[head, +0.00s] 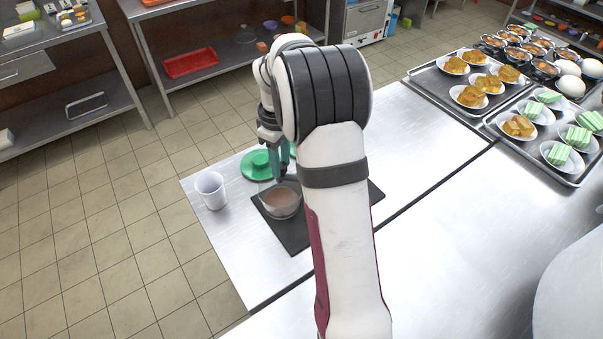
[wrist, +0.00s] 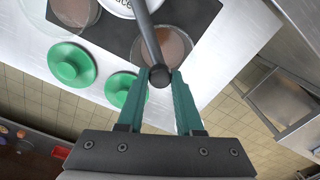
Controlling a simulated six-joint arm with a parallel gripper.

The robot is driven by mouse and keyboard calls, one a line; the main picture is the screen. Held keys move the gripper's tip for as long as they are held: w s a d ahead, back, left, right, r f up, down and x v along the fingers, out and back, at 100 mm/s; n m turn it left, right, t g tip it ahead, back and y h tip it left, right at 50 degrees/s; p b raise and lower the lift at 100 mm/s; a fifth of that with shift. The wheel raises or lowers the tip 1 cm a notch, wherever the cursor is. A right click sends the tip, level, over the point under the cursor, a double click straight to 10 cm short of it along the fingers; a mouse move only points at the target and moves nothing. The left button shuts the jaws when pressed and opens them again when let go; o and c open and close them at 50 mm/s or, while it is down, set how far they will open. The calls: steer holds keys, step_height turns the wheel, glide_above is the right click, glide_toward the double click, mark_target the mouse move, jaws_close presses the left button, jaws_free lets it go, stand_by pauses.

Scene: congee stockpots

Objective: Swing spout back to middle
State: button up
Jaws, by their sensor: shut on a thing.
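In the wrist view, my gripper (wrist: 161,82) is shut on the rounded end of a dark grey bar, apparently the spout (wrist: 148,38). The bar runs from between the fingertips to the top edge, passing over the left part of a pot of brown liquid (wrist: 174,48). A second pot of brown liquid (wrist: 76,10) is at the upper left. A white round thing with partly cut-off dark lettering lies between them, behind the bar. In the head view, my gripper (head: 280,160) is above one pot (head: 282,201); my arm hides the spout and the other pot.
The pots stand on a black mat (head: 292,238) on a steel counter (head: 235,255). Green lids (wrist: 72,66) lie beside the mat. A white cup (head: 210,188) stands near the counter's left edge. Trays of food dishes (head: 490,125) fill the far right.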

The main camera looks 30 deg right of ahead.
steer(key=w+d, duration=0.4)
steer(key=d, duration=0.5)
stand_by(1.1)
steer(key=o, duration=0.7)
steer(key=shift+a, duration=0.1)
steer(key=shift+c, duration=0.2)
step_height(320, 180, up, 7)
